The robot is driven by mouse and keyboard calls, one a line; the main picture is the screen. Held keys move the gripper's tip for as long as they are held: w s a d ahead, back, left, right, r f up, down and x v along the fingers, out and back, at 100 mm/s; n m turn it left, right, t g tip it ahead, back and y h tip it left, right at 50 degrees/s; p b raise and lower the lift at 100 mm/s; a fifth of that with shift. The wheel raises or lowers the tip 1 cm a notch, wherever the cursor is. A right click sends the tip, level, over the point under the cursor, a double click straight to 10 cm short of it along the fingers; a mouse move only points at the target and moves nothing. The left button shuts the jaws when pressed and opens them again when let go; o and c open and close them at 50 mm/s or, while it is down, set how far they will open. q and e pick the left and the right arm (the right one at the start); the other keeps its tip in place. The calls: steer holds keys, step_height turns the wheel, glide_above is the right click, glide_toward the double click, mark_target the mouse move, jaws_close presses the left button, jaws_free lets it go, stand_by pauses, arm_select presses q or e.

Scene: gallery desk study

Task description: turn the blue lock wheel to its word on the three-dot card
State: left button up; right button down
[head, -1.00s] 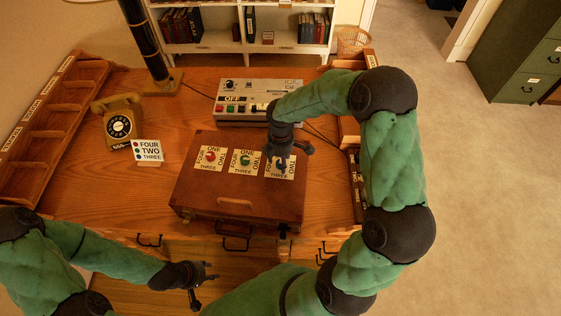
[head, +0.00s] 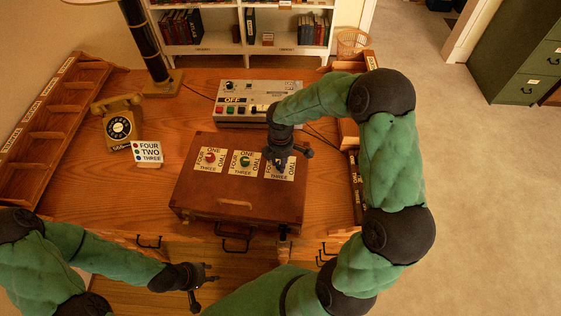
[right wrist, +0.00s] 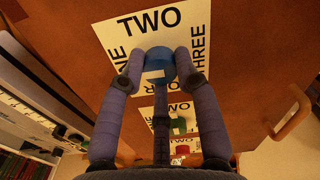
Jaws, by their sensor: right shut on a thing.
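The three-dot card (head: 147,151) stands at the left of the desk and reads FOUR, TWO, THREE from top to bottom, with THREE beside the blue dot. The blue lock wheel (right wrist: 160,62) is the rightmost on the brown case (head: 235,205). In the right wrist view, my right gripper (right wrist: 160,68) has its fingers on either side of the wheel, shut on it. A white mark on the wheel faces the lower word, partly hidden; TWO is above, THREE at right. My left gripper (head: 204,286) is open and empty in front of the desk.
The red wheel (head: 210,157) and green wheel (head: 244,161) sit left of the blue one on the case. A grey control box (head: 240,115) stands behind, a telephone (head: 119,124) at left. My right arm reaches over the desk's right side.

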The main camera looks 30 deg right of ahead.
steer(key=m, duration=0.4)
steer(key=shift+m+b, duration=0.3)
steer(key=shift+b, duration=0.05)
steer(key=m+b, duration=0.1)
steer(key=m, duration=0.3)
steer(key=m+b, duration=0.1)
steer(key=m, duration=0.4)
steer(key=m+b, duration=0.1)
steer(key=m, duration=0.3)
steer(key=shift+m, duration=0.3)
steer(key=m+b, duration=0.1)
steer(key=m, duration=0.3)
steer(key=shift+m, duration=0.3)
steer(key=m+b, duration=0.1)
steer(key=m, duration=0.3)
steer(key=m+b, duration=0.1)
steer(key=m, duration=0.4)
steer(key=shift+m+b, duration=0.45)
steer(key=shift+m, duration=1.25)
